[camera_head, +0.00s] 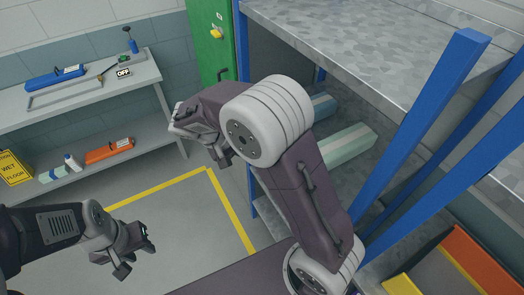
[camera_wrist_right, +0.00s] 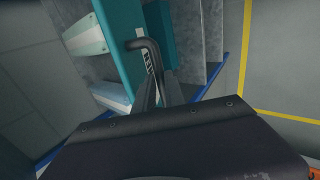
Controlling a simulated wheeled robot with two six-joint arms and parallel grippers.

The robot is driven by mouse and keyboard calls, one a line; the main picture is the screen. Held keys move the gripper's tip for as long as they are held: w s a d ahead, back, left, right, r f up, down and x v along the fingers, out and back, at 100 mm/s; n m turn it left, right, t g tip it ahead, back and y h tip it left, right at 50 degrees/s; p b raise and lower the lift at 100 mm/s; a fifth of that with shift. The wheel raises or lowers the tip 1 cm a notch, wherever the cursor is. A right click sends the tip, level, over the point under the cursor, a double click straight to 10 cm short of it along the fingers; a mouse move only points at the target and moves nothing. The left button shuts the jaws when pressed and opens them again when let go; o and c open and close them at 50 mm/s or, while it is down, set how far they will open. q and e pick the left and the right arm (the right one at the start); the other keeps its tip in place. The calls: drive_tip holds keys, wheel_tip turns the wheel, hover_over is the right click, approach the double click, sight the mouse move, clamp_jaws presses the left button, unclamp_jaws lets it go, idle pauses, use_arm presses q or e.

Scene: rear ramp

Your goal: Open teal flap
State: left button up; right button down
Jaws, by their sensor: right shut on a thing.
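The teal flap (camera_wrist_right: 118,40) shows in the right wrist view as a narrow upright teal panel. A dark bent handle (camera_wrist_right: 147,45) stands out from it. My right gripper (camera_wrist_right: 154,88) is shut on this handle. I cannot tell how far the flap stands open. In the head view the flap cannot be made out, and my right arm covers part of the area by the shelf. My left gripper (camera_head: 137,251) is open and empty at the lower left, above the floor and well away from the flap.
A metal shelf (camera_head: 360,40) with blue posts (camera_head: 428,125) holds pale teal boxes (camera_head: 345,145) on its lower level. A green cabinet door (camera_head: 207,40) stands behind. A grey bench (camera_head: 95,92) is at the left. The floor inside the yellow line (camera_head: 232,215) looks clear.

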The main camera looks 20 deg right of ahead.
drive_tip(key=a+f+h+b, duration=0.2)
drive_tip(key=f+h+b, duration=0.1)
drive_tip(key=f+b, duration=0.1)
drive_tip(key=a+f+h+b, duration=0.2)
drive_tip(key=f+h+b, duration=0.1)
drive_tip(key=f+b, duration=0.2)
drive_tip(key=shift+s+a+f+t, duration=0.15)
drive_tip(key=shift+a+f+t, duration=0.15)
drive_tip(key=shift+f, duration=0.75)
drive_tip(key=c, duration=1.4)
unclamp_jaws()
